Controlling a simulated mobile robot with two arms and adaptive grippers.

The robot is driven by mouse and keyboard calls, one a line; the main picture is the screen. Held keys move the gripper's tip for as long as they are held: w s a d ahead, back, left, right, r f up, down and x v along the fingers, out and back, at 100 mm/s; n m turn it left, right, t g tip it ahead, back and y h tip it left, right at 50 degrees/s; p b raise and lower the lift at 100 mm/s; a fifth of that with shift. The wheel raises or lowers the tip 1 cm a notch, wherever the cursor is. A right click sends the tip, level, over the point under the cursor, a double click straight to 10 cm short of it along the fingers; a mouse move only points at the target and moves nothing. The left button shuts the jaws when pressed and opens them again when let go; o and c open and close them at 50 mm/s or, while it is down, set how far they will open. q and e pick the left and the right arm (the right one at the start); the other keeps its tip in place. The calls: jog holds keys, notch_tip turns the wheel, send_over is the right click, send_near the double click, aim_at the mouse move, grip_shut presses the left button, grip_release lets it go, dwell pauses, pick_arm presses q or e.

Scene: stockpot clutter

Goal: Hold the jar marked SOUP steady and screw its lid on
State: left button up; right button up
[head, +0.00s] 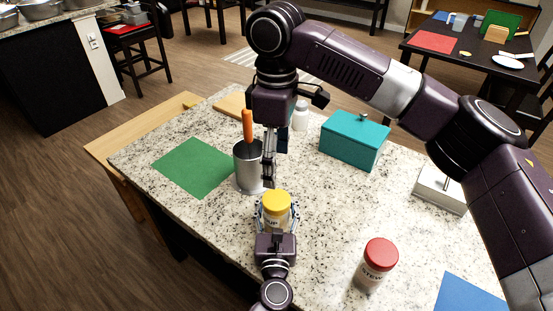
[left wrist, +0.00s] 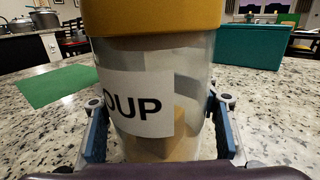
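The SOUP jar (head: 275,222) is clear with a white label. It stands upright on the counter at front centre, and in the left wrist view (left wrist: 140,105) the label reads "OUP". A yellow lid (head: 276,198) sits on its top; I cannot tell whether it is threaded tight. The lid also fills the top of the left wrist view (left wrist: 150,16).
A metal canister (head: 247,168) with an orange-handled tool (head: 248,125) stands close beside my right gripper. A red-lidded jar (head: 375,265) is at right, a teal box (head: 353,140) behind. A green mat (head: 194,167) lies left. A white bottle (head: 300,116) stands at back.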

aim_at(270, 222)
pick_arm(q)
jog(key=shift+o, duration=1.4)
jog(key=shift+s, duration=0.1)
jog(key=s, duration=1.2)
jog(key=shift+a, duration=0.1)
jog(key=shift+w, duration=0.1)
